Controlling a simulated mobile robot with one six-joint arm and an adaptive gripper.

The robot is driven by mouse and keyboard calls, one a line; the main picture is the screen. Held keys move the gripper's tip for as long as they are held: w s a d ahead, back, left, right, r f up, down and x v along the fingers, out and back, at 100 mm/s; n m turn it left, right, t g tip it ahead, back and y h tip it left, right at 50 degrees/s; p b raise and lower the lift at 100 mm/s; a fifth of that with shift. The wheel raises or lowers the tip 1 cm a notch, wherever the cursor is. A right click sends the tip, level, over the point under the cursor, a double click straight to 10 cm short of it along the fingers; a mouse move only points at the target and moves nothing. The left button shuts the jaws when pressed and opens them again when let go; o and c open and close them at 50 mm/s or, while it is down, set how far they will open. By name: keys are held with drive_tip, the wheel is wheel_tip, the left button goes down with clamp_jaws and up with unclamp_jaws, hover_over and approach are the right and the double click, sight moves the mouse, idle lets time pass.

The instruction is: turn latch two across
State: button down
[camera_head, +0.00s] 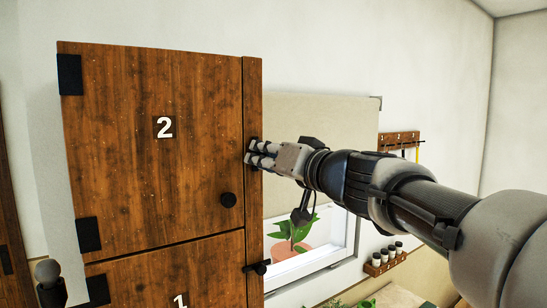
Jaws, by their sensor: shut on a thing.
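The wooden door marked 2 (150,180) is closed and has a round black knob (228,200) at its lower right. My gripper (256,154) reaches in from the right to the wooden frame strip beside this door. Its fingers are shut on latch two, which they mostly hide. Which way latch two is turned cannot be made out.
Below is the door marked 1 (150,278), with a dark latch (256,268) lying across at its right edge. To the right are a window with a potted plant (291,236), a small rack with jars (384,259) and a wall hook rack (399,140).

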drive_tip(key=shift+m+t+b, duration=0.5)
drive_tip(key=shift+m+b, duration=2.45)
drive_tip(key=shift+m, duration=6.35)
drive_tip(key=c, duration=1.4)
unclamp_jaws()
drive_tip(key=shift+s, duration=0.1)
